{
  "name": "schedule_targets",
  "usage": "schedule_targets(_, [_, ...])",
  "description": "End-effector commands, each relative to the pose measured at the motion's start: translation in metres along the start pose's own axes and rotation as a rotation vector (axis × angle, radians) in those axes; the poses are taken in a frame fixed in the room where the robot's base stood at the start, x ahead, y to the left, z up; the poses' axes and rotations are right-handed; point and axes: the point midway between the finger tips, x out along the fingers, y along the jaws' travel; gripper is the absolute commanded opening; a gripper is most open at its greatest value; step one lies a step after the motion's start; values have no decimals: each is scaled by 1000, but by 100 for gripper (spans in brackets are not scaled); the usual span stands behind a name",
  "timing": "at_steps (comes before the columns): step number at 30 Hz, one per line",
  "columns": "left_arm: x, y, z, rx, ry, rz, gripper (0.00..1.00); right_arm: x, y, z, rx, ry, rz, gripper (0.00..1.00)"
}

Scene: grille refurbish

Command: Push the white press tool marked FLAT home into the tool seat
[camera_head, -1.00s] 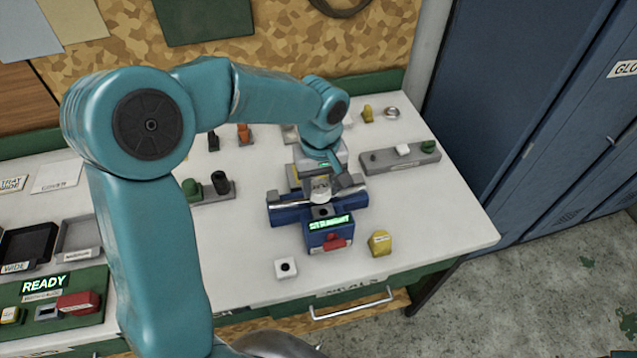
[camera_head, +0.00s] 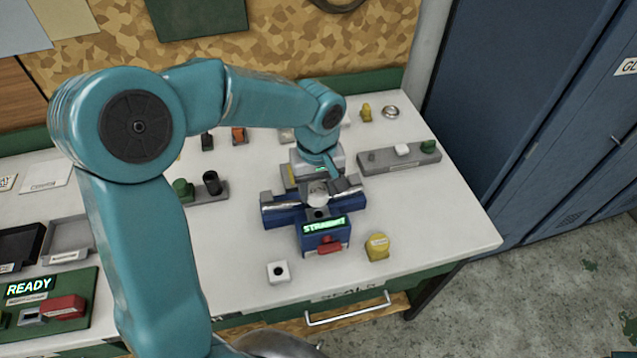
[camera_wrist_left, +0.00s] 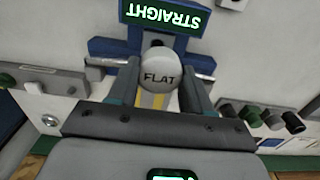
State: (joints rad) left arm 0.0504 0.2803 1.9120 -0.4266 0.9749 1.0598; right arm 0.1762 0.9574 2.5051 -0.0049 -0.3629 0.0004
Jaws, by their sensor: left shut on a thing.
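The white press tool (camera_wrist_left: 161,77) shows as a round white face reading FLAT in the left wrist view. My left gripper (camera_wrist_left: 160,90) is shut on it, one finger on each side. In the head view the tool (camera_head: 318,194) is a small pale round shape at the blue press fixture (camera_head: 277,214), behind its green STRAIGHT display (camera_head: 324,225). My left gripper (camera_head: 320,186) is over the fixture there. The tool seat is hidden under the tool and fingers, so I cannot tell how deep the tool sits. My right gripper is not in view.
A yellow block (camera_head: 377,247) and a white block with a dark hole (camera_head: 278,272) stand near the front edge. A grey rack (camera_head: 375,160) lies to the right, another (camera_head: 212,193) to the left.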

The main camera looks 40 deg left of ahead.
Motion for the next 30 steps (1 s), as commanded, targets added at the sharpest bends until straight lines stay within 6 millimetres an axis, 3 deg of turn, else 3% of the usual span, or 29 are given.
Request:
schedule_targets(3, [19,1,-1,0,0,-1,13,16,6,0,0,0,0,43])
schedule_targets(9, [33,2,-2,0,0,0,13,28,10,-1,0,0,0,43])
schedule_targets(30, [35,3,-3,-1,0,1,13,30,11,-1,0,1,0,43])
